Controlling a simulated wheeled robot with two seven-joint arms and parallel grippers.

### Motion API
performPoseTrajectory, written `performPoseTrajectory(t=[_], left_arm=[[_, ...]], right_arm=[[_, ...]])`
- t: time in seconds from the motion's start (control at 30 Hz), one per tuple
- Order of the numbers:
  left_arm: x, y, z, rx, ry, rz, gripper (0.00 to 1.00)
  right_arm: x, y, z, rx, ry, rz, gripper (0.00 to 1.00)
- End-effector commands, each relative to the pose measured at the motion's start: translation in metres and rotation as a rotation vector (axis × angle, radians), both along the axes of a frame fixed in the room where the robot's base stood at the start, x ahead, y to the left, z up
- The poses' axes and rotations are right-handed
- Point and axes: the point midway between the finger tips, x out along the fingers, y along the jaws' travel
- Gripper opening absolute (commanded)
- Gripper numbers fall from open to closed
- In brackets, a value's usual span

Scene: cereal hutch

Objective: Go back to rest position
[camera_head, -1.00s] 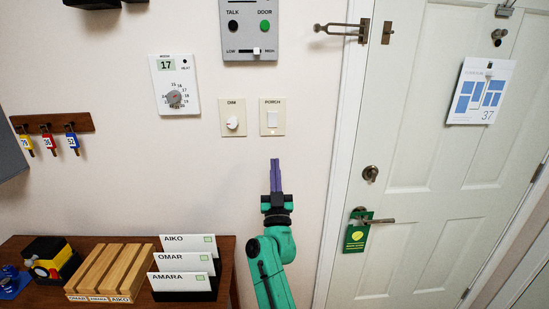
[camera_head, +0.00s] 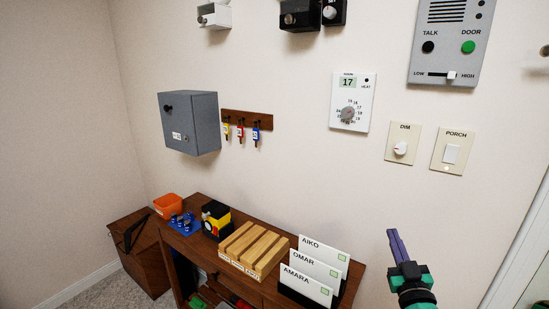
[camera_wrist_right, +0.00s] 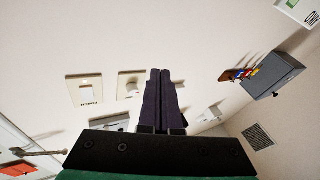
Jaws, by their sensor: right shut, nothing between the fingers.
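My right gripper (camera_head: 394,243) is at the lower right of the head view, its purple fingers pointing up in front of the bare wall. In the right wrist view its dark fingers (camera_wrist_right: 161,72) lie side by side, shut, with nothing between them. It is below the PORCH switch (camera_head: 451,153) and the DIM knob (camera_head: 400,149), to the right of the name-card holder. The wrist view also shows the switch plate (camera_wrist_right: 85,90) and the dim plate (camera_wrist_right: 130,86) beside the fingers. My left gripper is not in view.
A wooden console table (camera_head: 350,285) holds the name cards (camera_head: 326,251), a slatted wooden block (camera_head: 254,247) and an orange bowl (camera_head: 167,206). On the wall are a grey box (camera_head: 190,122), a key rack (camera_head: 262,120), a thermostat (camera_head: 352,101) and an intercom (camera_head: 450,42).

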Motion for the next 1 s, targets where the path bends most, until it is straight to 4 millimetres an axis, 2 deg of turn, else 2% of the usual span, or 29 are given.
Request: performPoseTrajectory(t=[0.03, 0.1, 0.2, 0.3, 0.5, 0.67, 0.8, 1.0], left_arm=[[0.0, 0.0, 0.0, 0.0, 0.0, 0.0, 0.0], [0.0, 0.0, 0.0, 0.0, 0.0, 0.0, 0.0], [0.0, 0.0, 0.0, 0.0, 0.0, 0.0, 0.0], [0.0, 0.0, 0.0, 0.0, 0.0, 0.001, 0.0], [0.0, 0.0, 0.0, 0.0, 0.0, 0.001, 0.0], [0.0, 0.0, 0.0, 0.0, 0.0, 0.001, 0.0], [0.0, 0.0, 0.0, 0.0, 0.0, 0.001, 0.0], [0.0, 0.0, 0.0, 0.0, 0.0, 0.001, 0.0]], right_arm=[[-0.009, 0.025, -0.037, 0.002, 0.184, 0.094, 0.0], [-0.031, 0.054, -0.086, 0.024, 0.433, 0.184, 0.0], [-0.072, 0.076, -0.138, 0.059, 0.718, 0.234, 0.0], [-0.113, 0.087, -0.172, 0.087, 0.937, 0.237, 0.0], [-0.192, 0.094, -0.21, 0.129, 1.277, 0.185, 0.0], [-0.255, 0.093, -0.224, 0.155, 1.508, 0.107, 0.0], [-0.244, 0.094, -0.275, 0.156, 1.527, 0.107, 0.0], [-0.245, 0.095, -0.353, 0.152, 1.563, 0.11, 0.0]])
